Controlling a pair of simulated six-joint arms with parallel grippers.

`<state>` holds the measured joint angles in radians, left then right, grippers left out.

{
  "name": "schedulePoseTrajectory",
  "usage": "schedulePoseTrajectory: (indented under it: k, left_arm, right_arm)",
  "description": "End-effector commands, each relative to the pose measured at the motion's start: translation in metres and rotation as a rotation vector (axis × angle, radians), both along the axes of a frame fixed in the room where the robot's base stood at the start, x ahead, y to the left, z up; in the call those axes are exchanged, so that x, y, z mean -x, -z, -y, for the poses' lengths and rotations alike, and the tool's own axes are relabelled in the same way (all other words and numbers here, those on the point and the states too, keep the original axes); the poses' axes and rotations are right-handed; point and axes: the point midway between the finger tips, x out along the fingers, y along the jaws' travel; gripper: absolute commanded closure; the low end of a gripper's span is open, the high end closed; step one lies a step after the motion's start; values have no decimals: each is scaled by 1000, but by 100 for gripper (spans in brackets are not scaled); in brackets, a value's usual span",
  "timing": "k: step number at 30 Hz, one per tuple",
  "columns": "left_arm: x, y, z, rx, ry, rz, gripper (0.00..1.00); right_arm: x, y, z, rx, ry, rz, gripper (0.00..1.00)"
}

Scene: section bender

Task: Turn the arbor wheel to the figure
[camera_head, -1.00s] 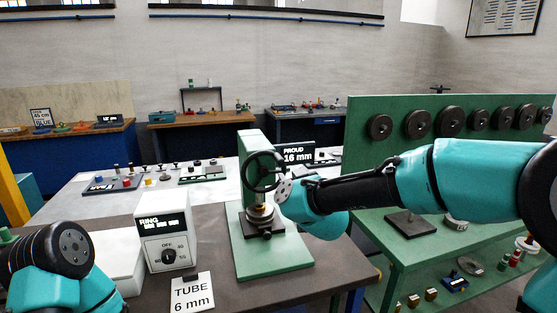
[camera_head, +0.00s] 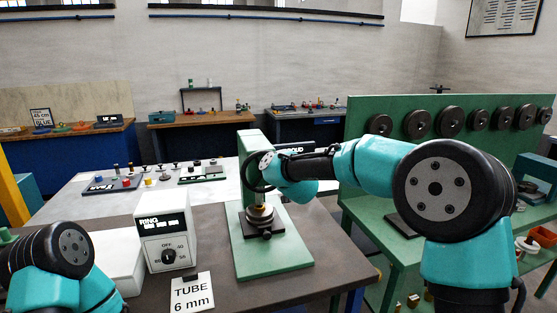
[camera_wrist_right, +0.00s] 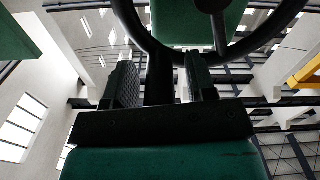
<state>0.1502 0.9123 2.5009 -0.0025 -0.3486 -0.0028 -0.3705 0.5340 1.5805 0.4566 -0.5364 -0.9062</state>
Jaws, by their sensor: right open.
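The dark arbor wheel (camera_head: 249,175) is on the green press (camera_head: 252,141), mostly hidden behind my right wrist in the head view. In the right wrist view its rim (camera_wrist_right: 265,38) arcs close across the top, with a spoke crossing it. My right gripper (camera_wrist_right: 160,65) is open, its two fingers pointing up at the rim. A dark bar (camera_wrist_right: 160,78) stands between the fingers, apart from both; I cannot tell whether it is part of the wheel. Part of a sign (camera_head: 297,146) shows behind my right wrist, its figure covered. My left gripper is out of view.
A white RING box (camera_head: 164,238) with a dial and a TUBE 6 mm card (camera_head: 191,293) stand left of the press. A green rack (camera_head: 360,120) with several dark discs stands at right. Bare bench top lies in front of the press.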

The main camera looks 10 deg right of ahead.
Motion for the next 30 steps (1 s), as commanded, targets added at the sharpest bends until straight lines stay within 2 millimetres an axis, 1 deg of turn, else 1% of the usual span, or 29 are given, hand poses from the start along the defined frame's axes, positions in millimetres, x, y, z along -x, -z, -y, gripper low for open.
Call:
schedulePoseTrajectory:
  k: [8, 24, 30]
  left_arm:
    - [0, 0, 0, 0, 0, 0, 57]
    - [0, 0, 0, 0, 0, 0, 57]
    - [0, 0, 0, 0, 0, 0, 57]
  right_arm:
    - [-1, 0, 0, 0, 0, 0, 49]
    - [0, 0, 0, 0, 0, 0, 100]
    - [0, 0, 0, 0, 0, 0, 100]
